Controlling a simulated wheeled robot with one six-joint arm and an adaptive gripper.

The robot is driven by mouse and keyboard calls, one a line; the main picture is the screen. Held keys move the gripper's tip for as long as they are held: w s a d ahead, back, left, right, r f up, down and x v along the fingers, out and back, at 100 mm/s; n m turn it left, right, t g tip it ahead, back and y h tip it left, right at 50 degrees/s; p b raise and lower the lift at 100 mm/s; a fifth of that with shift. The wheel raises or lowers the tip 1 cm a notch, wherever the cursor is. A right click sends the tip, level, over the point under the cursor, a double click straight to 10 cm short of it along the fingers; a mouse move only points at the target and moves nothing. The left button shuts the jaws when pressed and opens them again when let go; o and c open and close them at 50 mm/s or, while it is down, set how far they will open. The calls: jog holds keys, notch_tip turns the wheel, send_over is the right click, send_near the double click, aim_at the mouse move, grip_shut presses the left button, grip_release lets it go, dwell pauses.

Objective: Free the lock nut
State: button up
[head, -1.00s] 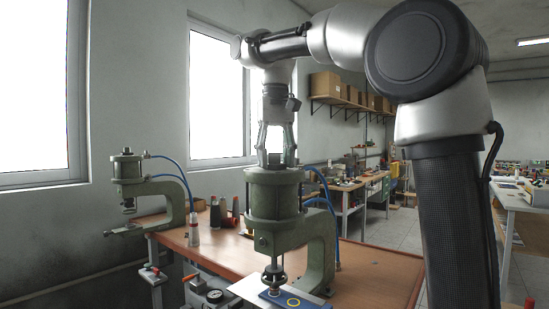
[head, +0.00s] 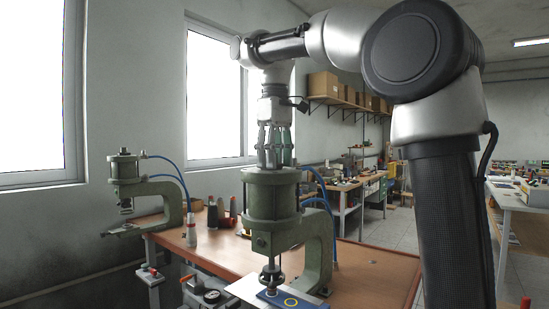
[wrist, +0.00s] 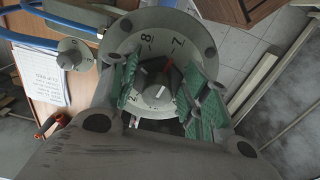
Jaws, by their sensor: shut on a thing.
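The near green press (head: 272,194) stands at the front edge of the bench. My gripper (head: 274,158) points straight down at its top, with its fingers around the small part there. In the wrist view the press top is a round grey dial (wrist: 150,25) with numbers, among them 8 and 7. A grey hub, which I take for the lock nut (wrist: 156,78), sits at its middle with a red mark beside it. My gripper (wrist: 160,92) has green-padded fingers on both sides of this nut and is shut on it. The fingers and palm hide part of the nut.
A second green press (head: 138,190) stands at the left with a blue hose. Blue hoses (head: 325,195) run along the near press. Dark and red items (head: 222,212) stand behind on the bench (head: 375,272). The bench right of the press is mostly clear.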

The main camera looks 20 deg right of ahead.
dwell(0.4)
jog(key=o, duration=1)
notch_tip(320, 180, up, 8)
jog(key=shift+f, duration=0.25)
